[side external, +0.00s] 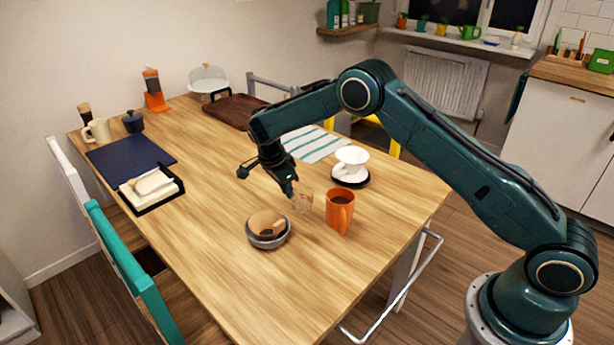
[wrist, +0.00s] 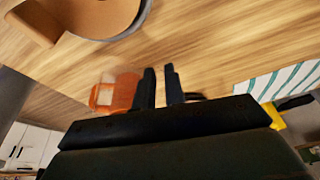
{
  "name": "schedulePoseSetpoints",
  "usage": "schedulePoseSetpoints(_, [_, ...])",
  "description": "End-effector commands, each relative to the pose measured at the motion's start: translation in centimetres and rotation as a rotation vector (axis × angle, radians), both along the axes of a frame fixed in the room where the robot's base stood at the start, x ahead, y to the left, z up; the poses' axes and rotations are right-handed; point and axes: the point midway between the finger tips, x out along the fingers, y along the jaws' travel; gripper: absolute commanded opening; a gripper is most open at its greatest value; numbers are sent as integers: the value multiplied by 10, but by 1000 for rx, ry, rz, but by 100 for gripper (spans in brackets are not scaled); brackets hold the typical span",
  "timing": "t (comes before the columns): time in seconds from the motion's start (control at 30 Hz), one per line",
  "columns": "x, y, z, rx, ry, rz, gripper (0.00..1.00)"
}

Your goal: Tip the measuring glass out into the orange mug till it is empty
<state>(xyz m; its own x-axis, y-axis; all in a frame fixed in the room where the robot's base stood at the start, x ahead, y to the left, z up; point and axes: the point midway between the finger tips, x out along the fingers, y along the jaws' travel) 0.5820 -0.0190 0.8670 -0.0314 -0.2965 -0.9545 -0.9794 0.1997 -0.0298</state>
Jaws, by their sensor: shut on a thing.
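The orange mug (side external: 340,212) stands upright on the wooden table, its dark opening facing up. It also shows in the wrist view (wrist: 122,93), left of my fingers. The clear measuring glass (side external: 304,201) is just left of the mug in the side view, apart from the table's bowl. My gripper (side external: 292,190) is shut on the glass, its fingertips at the glass's upper left. In the wrist view my two dark fingers (wrist: 161,85) point up the picture with a narrow gap; the glass is hard to make out there. Its tilt and contents are too small to tell.
A grey bowl (side external: 284,239) with a tan thing inside stands left of the mug. A white dripper (side external: 352,158) on a black saucer (side external: 363,181) stands behind the mug. A striped cloth (side external: 318,148) lies farther back. The table's front is clear.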

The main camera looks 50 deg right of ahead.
Motion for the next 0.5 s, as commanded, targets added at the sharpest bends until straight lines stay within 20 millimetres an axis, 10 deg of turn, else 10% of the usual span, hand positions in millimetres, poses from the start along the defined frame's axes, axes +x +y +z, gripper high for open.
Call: schedulePoseSetpoints(0.5, [4, 7, 2, -76, 44, 4, 0])
